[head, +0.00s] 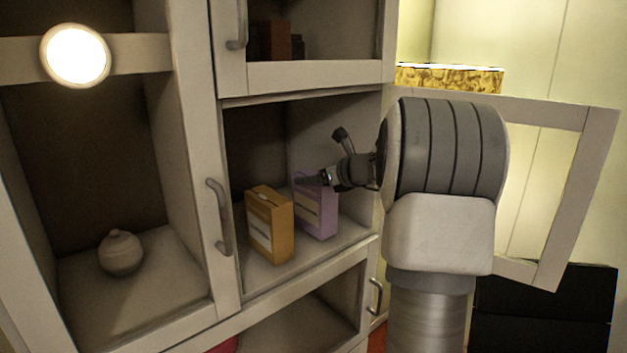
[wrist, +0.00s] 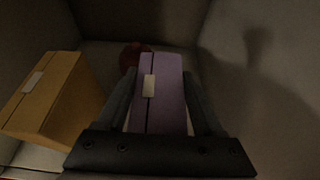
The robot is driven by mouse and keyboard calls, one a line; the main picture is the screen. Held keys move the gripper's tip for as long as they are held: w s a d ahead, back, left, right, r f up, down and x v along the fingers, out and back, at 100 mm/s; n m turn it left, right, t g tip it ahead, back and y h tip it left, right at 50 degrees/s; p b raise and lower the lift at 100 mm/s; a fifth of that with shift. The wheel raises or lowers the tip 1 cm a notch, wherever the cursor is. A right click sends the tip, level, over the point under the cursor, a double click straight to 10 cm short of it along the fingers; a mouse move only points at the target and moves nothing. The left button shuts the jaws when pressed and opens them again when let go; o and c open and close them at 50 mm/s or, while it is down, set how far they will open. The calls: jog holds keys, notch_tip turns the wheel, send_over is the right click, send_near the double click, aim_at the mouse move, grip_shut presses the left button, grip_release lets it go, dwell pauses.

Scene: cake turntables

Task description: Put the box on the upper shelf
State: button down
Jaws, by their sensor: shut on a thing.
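A purple box (head: 318,215) stands upright in the middle compartment of the cabinet. My gripper (head: 322,178) reaches in from the right and is shut on its upper part. In the wrist view the purple box (wrist: 163,95) sits between the two fingers (wrist: 160,100). I cannot tell whether its base touches the shelf floor. The upper shelf (head: 315,75) is the compartment above and holds dark reddish-brown boxes (head: 272,41) at its left.
An orange box (head: 270,225) stands close to the left of the purple one. A reddish round thing (wrist: 130,56) is behind it. The compartment's wall (wrist: 245,80) is at the right. An open door frame (head: 575,200) stands right of my arm. A vase (head: 121,252) sits in the left compartment.

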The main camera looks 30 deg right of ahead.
jog(key=shift+f, duration=0.25)
jog(key=shift+f, duration=0.2)
jog(key=shift+c, duration=0.2)
grip_release()
jog(key=shift+r, duration=0.1)
jog(key=shift+s+r, duration=0.15)
jog(key=shift+s, duration=0.05)
jog(key=b+v, duration=0.1)
jog(key=v, duration=1)
jog(key=shift+s+b, duration=0.3)
jog(key=shift+s, duration=0.05)
